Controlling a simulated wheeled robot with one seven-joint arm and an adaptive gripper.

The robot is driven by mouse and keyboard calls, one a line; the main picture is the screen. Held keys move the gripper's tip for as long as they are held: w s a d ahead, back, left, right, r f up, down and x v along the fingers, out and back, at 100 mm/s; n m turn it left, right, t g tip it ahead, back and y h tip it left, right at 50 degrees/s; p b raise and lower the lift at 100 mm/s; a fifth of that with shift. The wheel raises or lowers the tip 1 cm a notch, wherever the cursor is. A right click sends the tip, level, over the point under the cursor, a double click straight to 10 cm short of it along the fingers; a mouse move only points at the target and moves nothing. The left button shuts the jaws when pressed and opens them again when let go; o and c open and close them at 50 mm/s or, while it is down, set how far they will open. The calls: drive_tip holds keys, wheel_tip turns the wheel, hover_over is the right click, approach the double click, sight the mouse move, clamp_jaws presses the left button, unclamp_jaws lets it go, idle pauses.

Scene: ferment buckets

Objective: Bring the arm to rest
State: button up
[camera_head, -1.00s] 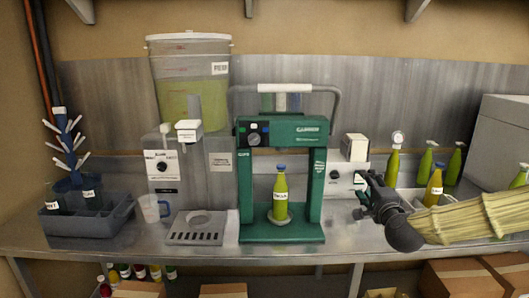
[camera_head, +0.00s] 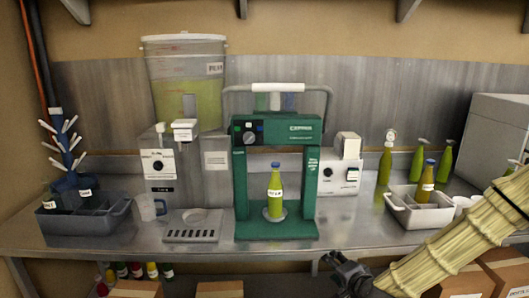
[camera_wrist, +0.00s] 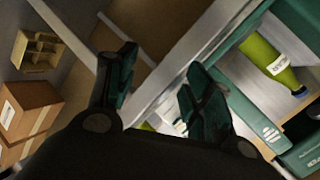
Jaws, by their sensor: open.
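My gripper (camera_head: 343,270) is at the lower right of the head view, low and in front of the bench's front edge, apart from everything on the bench. My arm, in a ribbed yellowish sleeve, comes in from the right. In the wrist view my gripper (camera_wrist: 160,80) has its two dark green fingers spread apart, with nothing between them. Beyond the fingers the bench edge runs slantwise. A green bottle with a blue cap (camera_head: 275,190) stands upright in the green press frame (camera_head: 277,233); the bottle also shows in the wrist view (camera_wrist: 265,55).
A white tray (camera_head: 400,215) holding a bottle with a blue cap (camera_head: 427,181) stands at the right of the bench (camera_head: 180,258). Several green bottles stand behind it. A grey crate (camera_head: 60,225) is at left. Cardboard boxes (camera_wrist: 25,115) lie below the bench.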

drive_tip(key=s+a+f+n+g, duration=0.2)
drive_tip(key=s+f+n+g, duration=0.45)
drive_tip(key=s+f, duration=1.5)
drive_tip(key=s+d+f+n+g+h, duration=0.1)
drive_tip(key=s+f+n+g, duration=0.1)
drive_tip(key=s, duration=0.8)
drive_tip(key=s+d+f+n+g+h, duration=0.1)
drive_tip(key=s+f+g, duration=0.3)
drive_tip(key=s, duration=0.7)
wheel_tip(320, 180, down, 2)
drive_tip(key=shift+s+d+f+n, duration=0.25)
drive_tip(key=shift+d+n, duration=0.3)
drive_tip(key=shift+n, duration=0.3)
